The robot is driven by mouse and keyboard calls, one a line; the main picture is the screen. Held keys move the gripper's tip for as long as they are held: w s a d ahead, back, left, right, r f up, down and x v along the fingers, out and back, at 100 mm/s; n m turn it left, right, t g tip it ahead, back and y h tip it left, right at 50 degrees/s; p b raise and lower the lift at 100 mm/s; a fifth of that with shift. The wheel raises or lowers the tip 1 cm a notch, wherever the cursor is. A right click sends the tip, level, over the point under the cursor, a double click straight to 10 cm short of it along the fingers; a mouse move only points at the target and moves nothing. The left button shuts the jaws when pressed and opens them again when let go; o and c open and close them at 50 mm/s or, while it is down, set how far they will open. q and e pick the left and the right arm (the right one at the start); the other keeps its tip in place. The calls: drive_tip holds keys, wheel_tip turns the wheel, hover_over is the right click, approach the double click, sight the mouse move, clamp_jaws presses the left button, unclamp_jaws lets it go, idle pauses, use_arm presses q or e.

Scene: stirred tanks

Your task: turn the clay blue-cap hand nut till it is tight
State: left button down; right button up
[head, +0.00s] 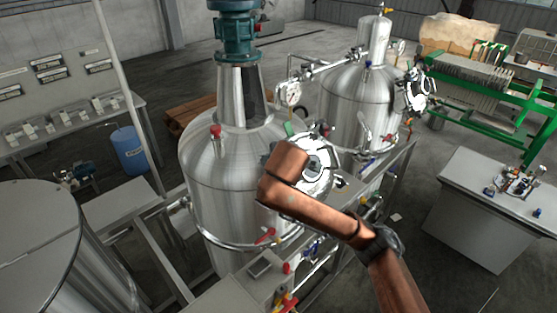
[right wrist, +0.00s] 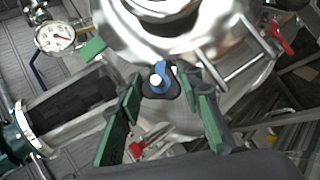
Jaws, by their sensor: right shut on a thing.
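The blue-cap hand nut (right wrist: 162,72) shows in the middle of the right wrist view. It has a blue top with a pale round spot, and a dark lobed body below it. My right gripper (right wrist: 160,84) has its two green-padded fingers on either side of the nut, shut on it. The nut sits at the edge of a shiny round metal fitting (right wrist: 185,40) on the steel tank (head: 215,165). In the head view my copper-coloured right arm hides the nut and the fingertips. My left gripper is not in view.
A pressure gauge (right wrist: 55,37) and a green piece (right wrist: 94,48) are beside the fitting. A red-handled valve (right wrist: 278,37) is at right. A second steel tank (head: 350,105) stands behind, and a bench (head: 480,215) is at right with open floor between.

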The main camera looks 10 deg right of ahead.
drive_tip(key=o, duration=1.2)
drive_tip(key=shift+c, duration=0.2)
drive_tip(key=shift+s+r, duration=0.15)
drive_tip(key=shift+r, duration=0.1)
drive_tip(key=v, duration=1.1)
drive_tip(key=shift+s, duration=0.15)
